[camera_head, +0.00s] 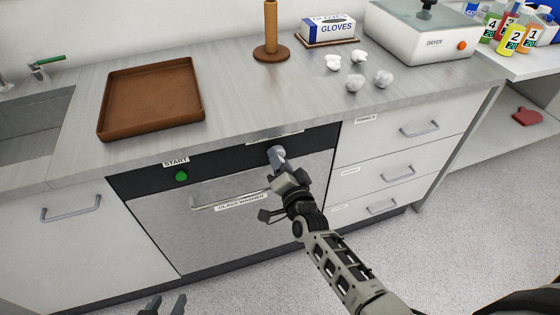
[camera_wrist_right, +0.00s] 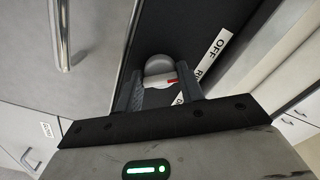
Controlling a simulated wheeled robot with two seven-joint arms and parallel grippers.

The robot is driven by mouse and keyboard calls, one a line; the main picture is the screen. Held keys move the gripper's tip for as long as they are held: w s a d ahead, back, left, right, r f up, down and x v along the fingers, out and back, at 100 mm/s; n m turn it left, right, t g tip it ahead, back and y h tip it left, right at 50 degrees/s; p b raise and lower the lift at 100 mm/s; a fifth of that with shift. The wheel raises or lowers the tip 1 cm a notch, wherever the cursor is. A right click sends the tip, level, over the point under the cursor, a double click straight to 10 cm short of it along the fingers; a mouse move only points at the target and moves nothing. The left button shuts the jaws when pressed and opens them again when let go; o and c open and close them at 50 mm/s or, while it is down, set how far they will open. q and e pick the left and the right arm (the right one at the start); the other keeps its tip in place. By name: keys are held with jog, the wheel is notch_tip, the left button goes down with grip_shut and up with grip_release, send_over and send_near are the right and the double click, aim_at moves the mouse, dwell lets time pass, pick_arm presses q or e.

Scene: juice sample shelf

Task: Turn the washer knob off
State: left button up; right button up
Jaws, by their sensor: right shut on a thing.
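The washer knob (camera_head: 276,152) is grey and sits on the dark control strip of the glass washer (camera_head: 190,224). My right gripper (camera_head: 281,166) is shut on the knob. In the right wrist view, the knob (camera_wrist_right: 159,65) shows between the fingertips of that gripper (camera_wrist_right: 160,88), with a red mark on it. A white label strip (camera_wrist_right: 216,55) beside it reads OFF, and its lower part is partly hidden by a finger. My left gripper (camera_head: 164,306) is at the bottom edge of the head view, with its fingers apart and empty.
A green start button (camera_head: 181,176) is on the left of the strip. The washer's handle (camera_head: 230,197) runs below. On the counter are a brown tray (camera_head: 151,131), a wooden post (camera_head: 271,30), a glove box (camera_head: 328,28), crumpled white pieces (camera_head: 355,83) and a dryer (camera_head: 415,40).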

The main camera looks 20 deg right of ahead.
jog(key=o, duration=1)
jog(key=s, duration=1.6)
jog(key=shift+d, duration=0.25)
jog(key=s+a+f+n+g+y, duration=0.1)
jog(key=s+f+n+g, duration=0.3)
jog(key=n, duration=0.9)
jog(key=s+g+y, duration=0.1)
jog(key=s+g, duration=0.2)
jog(key=s, duration=0.2)
jog(key=shift+a+f+g, duration=0.2)
jog(key=shift+f+g, duration=0.15)
jog(key=shift+g, duration=0.05)
